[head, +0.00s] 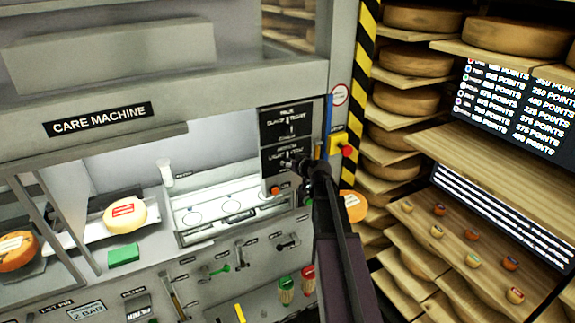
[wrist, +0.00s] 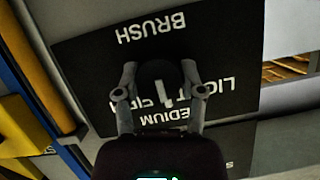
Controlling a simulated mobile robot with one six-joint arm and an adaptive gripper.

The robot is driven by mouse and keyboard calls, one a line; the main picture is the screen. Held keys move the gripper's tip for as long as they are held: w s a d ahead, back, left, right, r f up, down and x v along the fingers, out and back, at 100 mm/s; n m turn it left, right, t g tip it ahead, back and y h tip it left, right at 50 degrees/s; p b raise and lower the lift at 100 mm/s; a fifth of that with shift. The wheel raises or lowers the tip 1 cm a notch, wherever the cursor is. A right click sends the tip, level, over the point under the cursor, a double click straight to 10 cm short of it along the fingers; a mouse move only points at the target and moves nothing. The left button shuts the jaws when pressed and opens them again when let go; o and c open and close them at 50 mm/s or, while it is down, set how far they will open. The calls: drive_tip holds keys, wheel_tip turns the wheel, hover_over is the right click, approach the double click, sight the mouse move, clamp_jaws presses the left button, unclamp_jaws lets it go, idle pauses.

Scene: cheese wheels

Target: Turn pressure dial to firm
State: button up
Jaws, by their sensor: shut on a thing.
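The pressure dial is a round black knob (wrist: 157,76) on a black panel with white lettering in the wrist view. My gripper (wrist: 158,88) has one finger on each side of the knob and is shut on it. The lettering appears upside down; "BRUSH", "LIGHT", "FIRM" and part of "MEDIUM" can be read. A short white mark shows at the knob's lower edge, but which label it points to is unclear. In the head view my gripper (head: 308,166) is at the lower part of the black panel (head: 285,128), and the knob is mostly hidden.
A yellow box with a red button (head: 346,149) is close right of my gripper. Shelves of cheese wheels (head: 408,100) stand at right.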

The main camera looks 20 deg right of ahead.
drive_tip(key=shift+a, duration=0.1)
idle(0.3)
drive_tip(key=m+y, duration=0.1)
drive_tip(key=m+y+b, duration=0.1)
drive_tip(key=m, duration=0.1)
drive_tip(key=shift+d+f, duration=0.15)
drive_tip(key=shift+d, duration=0.05)
drive_tip(key=m+t+y+b, duration=0.1)
drive_tip(key=m+y+b, duration=0.1)
drive_tip(key=m, duration=0.1)
idle(0.5)
drive_tip(key=o, duration=1.1)
drive_tip(key=shift+o, duration=0.2)
